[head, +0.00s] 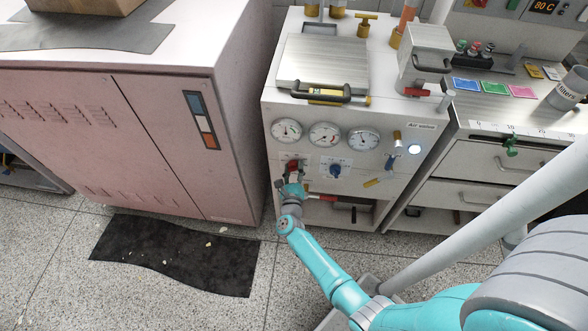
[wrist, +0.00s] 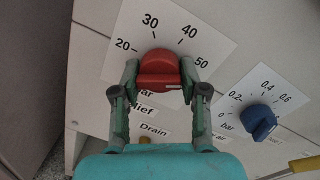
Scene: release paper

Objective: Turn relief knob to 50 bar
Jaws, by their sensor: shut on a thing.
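The red relief knob (wrist: 158,68) sits on a white dial plate (wrist: 205,28) marked 20, 30, 40 and 50. It also shows small in the head view (head: 293,164), on the front of the white cabinet below the gauges. My gripper (wrist: 159,78) is shut on the knob, one finger on its left side and one on its right. The knob's raised bar lies roughly level in the wrist view, with a small pale mark near its right end. The 50 stands just right of the right finger. My fingers and wrist partly hide the labels below, where "lief" and "Drain" can be read.
A blue knob (wrist: 257,120) with its own small scale sits to the right. Three round gauges (head: 324,135) are above the knobs. A red-handled lever (head: 326,197) is close below my gripper. A pink cabinet (head: 150,130) stands left; a drawer unit (head: 490,160) stands right.

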